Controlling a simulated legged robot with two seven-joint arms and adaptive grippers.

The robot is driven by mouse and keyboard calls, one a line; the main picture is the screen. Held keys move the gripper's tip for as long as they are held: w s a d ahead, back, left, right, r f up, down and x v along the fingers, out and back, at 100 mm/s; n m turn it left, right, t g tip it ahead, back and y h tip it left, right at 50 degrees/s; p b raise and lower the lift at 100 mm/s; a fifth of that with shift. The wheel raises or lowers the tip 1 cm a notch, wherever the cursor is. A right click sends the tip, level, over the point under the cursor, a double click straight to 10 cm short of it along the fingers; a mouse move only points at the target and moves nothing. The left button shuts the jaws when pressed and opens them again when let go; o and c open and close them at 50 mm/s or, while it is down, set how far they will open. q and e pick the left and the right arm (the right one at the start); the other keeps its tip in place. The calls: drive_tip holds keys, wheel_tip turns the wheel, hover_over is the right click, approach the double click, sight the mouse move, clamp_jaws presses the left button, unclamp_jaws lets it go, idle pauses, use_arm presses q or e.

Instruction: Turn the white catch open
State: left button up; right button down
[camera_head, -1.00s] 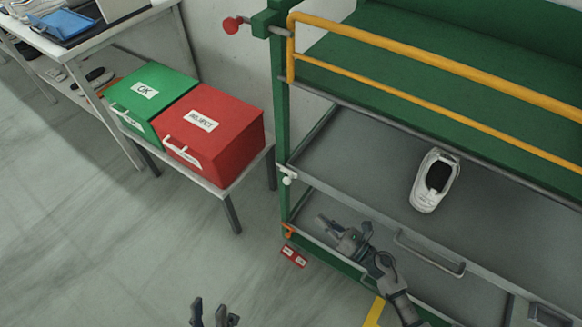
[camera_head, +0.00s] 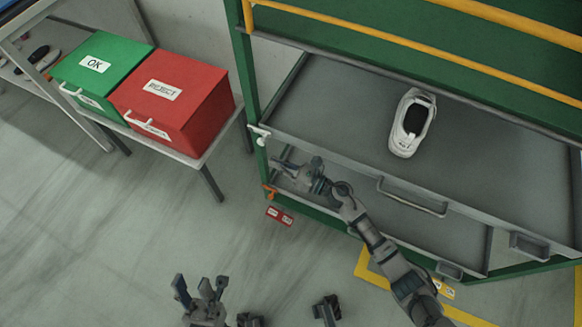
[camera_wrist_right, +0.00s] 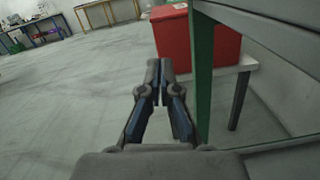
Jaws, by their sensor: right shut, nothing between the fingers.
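The white catch (camera_head: 261,137) is small and sits on the green corner post of the rack, at the left end of the grey shelf's front edge. My right gripper (camera_head: 279,165) is just below and to the right of the catch in the head view, with a small gap between them in the picture. In the right wrist view its fingers (camera_wrist_right: 160,76) are together and empty, pointing past the green post. The catch does not show in that view. My left gripper (camera_head: 200,285) is low in the head view, over the floor, with its fingers apart and empty.
An orange catch (camera_head: 270,191) sits lower on the same post, above red tags (camera_head: 279,215). A white shoe (camera_head: 411,123) lies on the grey shelf (camera_head: 330,110). Handles (camera_head: 412,198) stick out in front. Green (camera_head: 98,70) and red (camera_head: 172,104) boxes stand left.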

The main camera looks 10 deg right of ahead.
drive_tip(key=r, duration=0.1)
drive_tip(key=w+a+r, duration=0.1)
drive_tip(key=w+r+p, duration=0.1)
drive_tip(key=r, duration=0.1)
drive_tip(key=shift+a, duration=0.4)
drive_tip(key=shift+r, duration=0.1)
